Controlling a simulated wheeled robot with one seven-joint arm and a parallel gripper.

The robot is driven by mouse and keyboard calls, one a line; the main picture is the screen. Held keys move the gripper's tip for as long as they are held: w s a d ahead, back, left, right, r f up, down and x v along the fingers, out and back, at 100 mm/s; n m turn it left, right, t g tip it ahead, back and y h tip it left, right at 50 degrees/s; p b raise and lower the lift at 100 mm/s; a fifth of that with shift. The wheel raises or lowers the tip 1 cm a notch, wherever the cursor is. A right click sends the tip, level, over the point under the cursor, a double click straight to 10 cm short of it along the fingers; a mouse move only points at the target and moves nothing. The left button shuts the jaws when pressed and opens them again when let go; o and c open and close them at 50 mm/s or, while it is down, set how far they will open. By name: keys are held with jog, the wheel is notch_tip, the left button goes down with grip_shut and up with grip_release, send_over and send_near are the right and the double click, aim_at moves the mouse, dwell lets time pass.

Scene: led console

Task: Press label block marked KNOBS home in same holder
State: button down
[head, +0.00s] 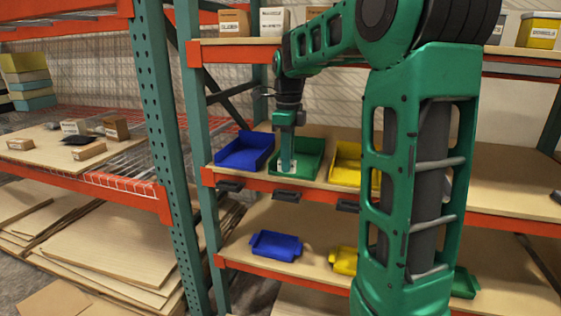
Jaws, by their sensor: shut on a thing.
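My gripper (287,163) points down in front of the green bin (311,161) on the middle shelf. It is shut on a small white label block (288,168), which shows low between its fingers. The print on the block is too small to read. Dark holders sit along the orange shelf edge: one under the blue bin (229,186), one below the gripper (287,196), and one to the right (347,206). The block appears above the holder below the gripper, apart from it. I cannot read any KNOBS marking.
A blue bin (245,151) stands left of the green bin and a yellow bin (346,162) right of it, partly hidden by my arm. More bins, including a blue one (276,246), are on the lower shelf. A teal rack post (172,160) stands at left.

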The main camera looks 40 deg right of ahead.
jog(key=shift+f, duration=3.15)
jog(key=shift+f, duration=1.05)
jog(key=c, duration=1.7)
grip_release()
jog(key=shift+o, duration=0.2)
jog(key=shift+r, duration=0.1)
jog(key=shift+r, duration=0.35)
notch_tip(320, 180, up, 10)
jog(key=shift+a, duration=0.1)
